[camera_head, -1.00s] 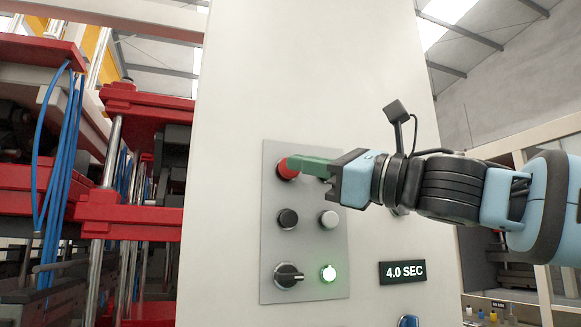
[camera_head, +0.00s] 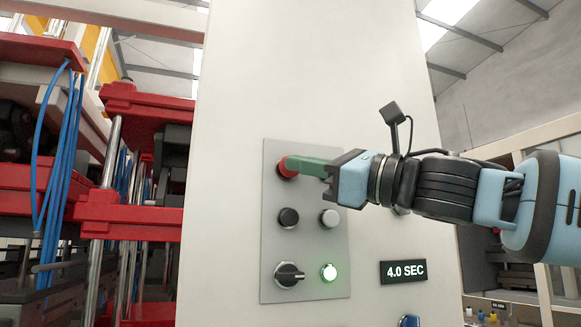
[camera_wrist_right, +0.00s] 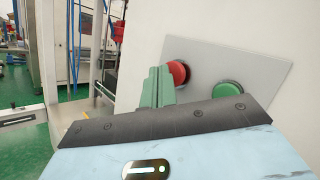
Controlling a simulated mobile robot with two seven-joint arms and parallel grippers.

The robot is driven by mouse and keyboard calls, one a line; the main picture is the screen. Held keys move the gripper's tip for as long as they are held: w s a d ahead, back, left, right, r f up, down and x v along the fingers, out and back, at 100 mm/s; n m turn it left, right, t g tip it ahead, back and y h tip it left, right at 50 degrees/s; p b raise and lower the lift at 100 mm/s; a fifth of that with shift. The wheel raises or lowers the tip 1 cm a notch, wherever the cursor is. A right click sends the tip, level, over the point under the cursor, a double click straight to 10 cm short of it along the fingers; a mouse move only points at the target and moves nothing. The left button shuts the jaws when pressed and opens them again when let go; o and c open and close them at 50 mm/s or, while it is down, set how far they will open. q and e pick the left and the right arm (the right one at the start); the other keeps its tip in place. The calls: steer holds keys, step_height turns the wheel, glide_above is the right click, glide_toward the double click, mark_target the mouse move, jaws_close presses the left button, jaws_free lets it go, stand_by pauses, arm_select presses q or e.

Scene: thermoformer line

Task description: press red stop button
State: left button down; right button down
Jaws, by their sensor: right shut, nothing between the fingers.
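The red stop button (camera_head: 284,169) is at the top left of a grey control panel (camera_head: 305,255) on a pale cabinet. My right gripper (camera_head: 292,163) has green fingers, shut and empty, and its tips overlap the red button in the head view. In the right wrist view the closed fingers (camera_wrist_right: 158,76) point at the panel, with the red button (camera_wrist_right: 180,72) just to the right of their tips. I cannot tell whether they touch it. My left gripper is not in view.
A green button (camera_wrist_right: 228,90) sits beside the red one, mostly hidden by my gripper in the head view. Red machinery (camera_head: 130,210) stands left.

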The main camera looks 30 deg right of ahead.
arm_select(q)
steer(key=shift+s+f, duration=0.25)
arm_select(e)
steer(key=shift+w+d, duration=0.15)
steer(key=shift+w, duration=0.35)
stand_by(0.6)
stand_by(0.3)
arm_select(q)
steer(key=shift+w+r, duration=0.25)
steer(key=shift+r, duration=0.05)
arm_select(e)
steer(key=shift+s+a, duration=0.2)
steer(key=shift+s, duration=0.7)
